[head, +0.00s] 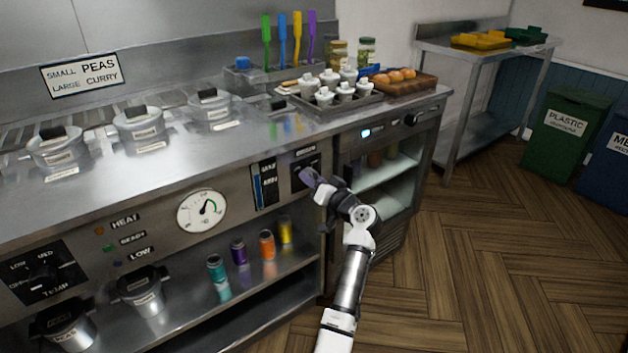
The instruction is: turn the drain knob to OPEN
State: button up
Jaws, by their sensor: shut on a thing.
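The drain knob (308,175) looks like a small purple-grey handle on a dark square panel (300,168) on the steel front of the range. A small label sits above the panel, too blurred to read. My gripper (315,183) reaches in from the lower right and is shut on the knob at the panel's right side. The fingers hide part of the knob and panel, so I cannot tell which mark the knob points to.
A gauge (202,212) and a blue level strip (257,186) are left of the panel. Several small tins stand on the shelf below. A glass-front cabinet (390,172) is to the right. The wooden floor (480,270) at right is clear.

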jog(key=m+p, duration=0.5)
jog(key=m, duration=0.6)
jog(key=shift+m, duration=0.3)
dwell(0.4)
jog(key=o, duration=1)
jog(key=b+v, duration=0.1)
jog(key=v, duration=1.3)
